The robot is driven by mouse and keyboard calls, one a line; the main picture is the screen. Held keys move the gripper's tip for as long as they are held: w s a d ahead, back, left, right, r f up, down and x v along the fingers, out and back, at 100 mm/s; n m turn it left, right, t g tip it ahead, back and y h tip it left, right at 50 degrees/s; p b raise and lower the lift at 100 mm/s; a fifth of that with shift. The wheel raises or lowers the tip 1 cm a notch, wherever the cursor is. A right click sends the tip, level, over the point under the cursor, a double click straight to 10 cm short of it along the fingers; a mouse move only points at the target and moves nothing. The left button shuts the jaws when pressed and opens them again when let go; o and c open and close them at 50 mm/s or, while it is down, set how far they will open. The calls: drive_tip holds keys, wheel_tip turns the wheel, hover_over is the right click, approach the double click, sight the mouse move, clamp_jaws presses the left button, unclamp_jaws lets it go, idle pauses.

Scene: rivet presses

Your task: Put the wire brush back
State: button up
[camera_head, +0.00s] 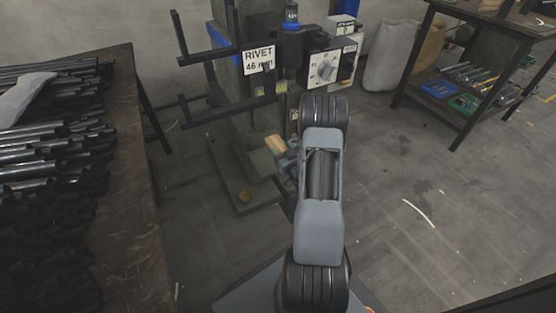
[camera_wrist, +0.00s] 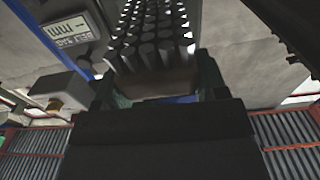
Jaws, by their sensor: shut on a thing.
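The wire brush shows in the wrist view as a brown wooden block (camera_wrist: 160,83) with thick dark bristle tufts (camera_wrist: 152,35) pointing away from my gripper. My gripper (camera_wrist: 158,92) is shut on the block, with a finger on either side. In the head view, the small tan wooden part of the brush (camera_head: 275,144) shows at my gripper (camera_head: 284,154), held in front of the rivet press column and above its base. My arm hides part of the gripper and the brush. I cannot pick out a holder for the brush.
The rivet press (camera_head: 262,110) has a sign (camera_head: 258,60), a control box (camera_head: 326,67) and dark arms (camera_head: 215,106) sticking out left. A bench (camera_head: 135,215) with dark tubes stands left. A shelved table (camera_head: 440,105) stands back right. Floor (camera_head: 440,210) at right is mostly clear.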

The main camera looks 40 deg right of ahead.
drive_tip(key=w+f+b, duration=0.1)
drive_tip(key=f, duration=0.1)
drive_tip(key=w+d+f+b, duration=0.1)
drive_tip(key=w+f, duration=0.1)
drive_tip(key=w+d+f+b, duration=0.1)
drive_tip(key=w+f, duration=0.1)
drive_tip(key=shift+f, duration=0.1)
wheel_tip(320, 180, down, 3)
drive_tip(key=shift+d+f+b, duration=0.1)
drive_tip(key=shift+b, duration=0.65)
drive_tip(key=o, duration=1)
drive_tip(key=shift+c, duration=0.2)
